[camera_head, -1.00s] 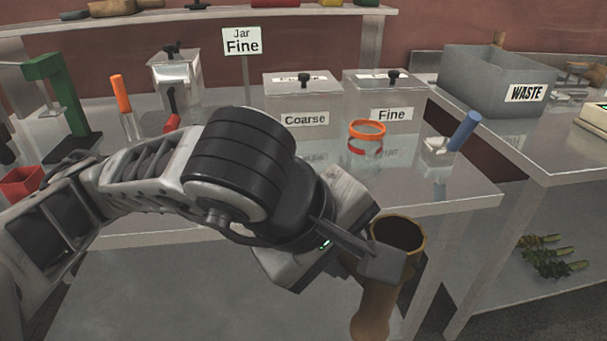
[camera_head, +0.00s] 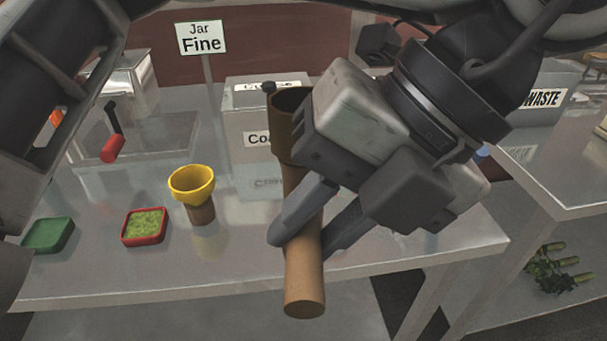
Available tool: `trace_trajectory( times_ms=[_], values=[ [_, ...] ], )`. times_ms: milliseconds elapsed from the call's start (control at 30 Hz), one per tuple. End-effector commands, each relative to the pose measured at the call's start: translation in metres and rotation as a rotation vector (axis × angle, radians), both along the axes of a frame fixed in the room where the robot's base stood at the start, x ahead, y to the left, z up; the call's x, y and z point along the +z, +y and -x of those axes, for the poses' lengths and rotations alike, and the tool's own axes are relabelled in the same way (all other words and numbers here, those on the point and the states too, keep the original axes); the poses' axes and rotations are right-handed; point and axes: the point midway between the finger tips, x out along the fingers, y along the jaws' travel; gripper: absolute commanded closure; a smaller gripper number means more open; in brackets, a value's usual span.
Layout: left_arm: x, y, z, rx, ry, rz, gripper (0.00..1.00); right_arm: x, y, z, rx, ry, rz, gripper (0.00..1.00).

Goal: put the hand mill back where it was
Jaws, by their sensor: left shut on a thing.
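The hand mill (camera_head: 304,285) is a brown, upright cylinder with a wider open cup at its top. My left gripper (camera_head: 303,238), its arm arching across the top of the view, is shut on the mill's lower body. The mill is held in front of the table's front part, and its bottom overlaps the table's front edge in the picture. Whether it touches anything cannot be told. The gripper and wrist hide part of the mill's side and much of the table to the right. My right gripper is out of view.
On the table (camera_head: 130,275) are a yellow-rimmed cup (camera_head: 192,190), a red tray of green stuff (camera_head: 145,227) and a green dish (camera_head: 48,235). Behind stand a red-handled crank device (camera_head: 112,148), the Coarse box (camera_head: 235,125) and a "Jar Fine" sign (camera_head: 202,38). A waste bin (camera_head: 530,125) is at right.

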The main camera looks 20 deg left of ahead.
Motion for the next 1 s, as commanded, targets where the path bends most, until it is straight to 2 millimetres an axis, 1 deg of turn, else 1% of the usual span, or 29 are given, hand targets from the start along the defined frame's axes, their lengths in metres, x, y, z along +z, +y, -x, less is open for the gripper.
trace_trajectory(
  times_ms=[33, 133, 267, 533, 600, 700, 800, 1000],
  values=[
    [0.005, 0.003, 0.001, 0.065, -0.001, 0.001, 1.0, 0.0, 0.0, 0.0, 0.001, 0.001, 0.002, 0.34],
    [0.006, 0.009, 0.0, 0.134, -0.002, 0.0, 1.0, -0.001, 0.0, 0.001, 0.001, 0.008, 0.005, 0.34],
    [-0.003, 0.028, -0.011, 0.152, 0.002, 0.0, 1.0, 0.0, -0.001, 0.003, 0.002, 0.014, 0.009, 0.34],
    [-0.032, 0.082, -0.048, 0.15, 0.0, 0.0, 1.0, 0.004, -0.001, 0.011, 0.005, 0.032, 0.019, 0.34],
    [-0.048, 0.091, -0.054, 0.145, 0.003, -0.002, 1.0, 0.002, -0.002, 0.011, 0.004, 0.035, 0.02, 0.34],
    [-0.064, 0.102, -0.062, 0.144, -0.001, 0.0, 1.0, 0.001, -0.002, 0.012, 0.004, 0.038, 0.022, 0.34],
    [-0.076, 0.109, -0.067, 0.142, 0.0, 0.0, 1.0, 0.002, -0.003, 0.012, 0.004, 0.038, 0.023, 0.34],
    [-0.088, 0.117, -0.073, 0.142, -0.003, 0.0, 1.0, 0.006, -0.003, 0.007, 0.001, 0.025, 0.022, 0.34]
  ],
)
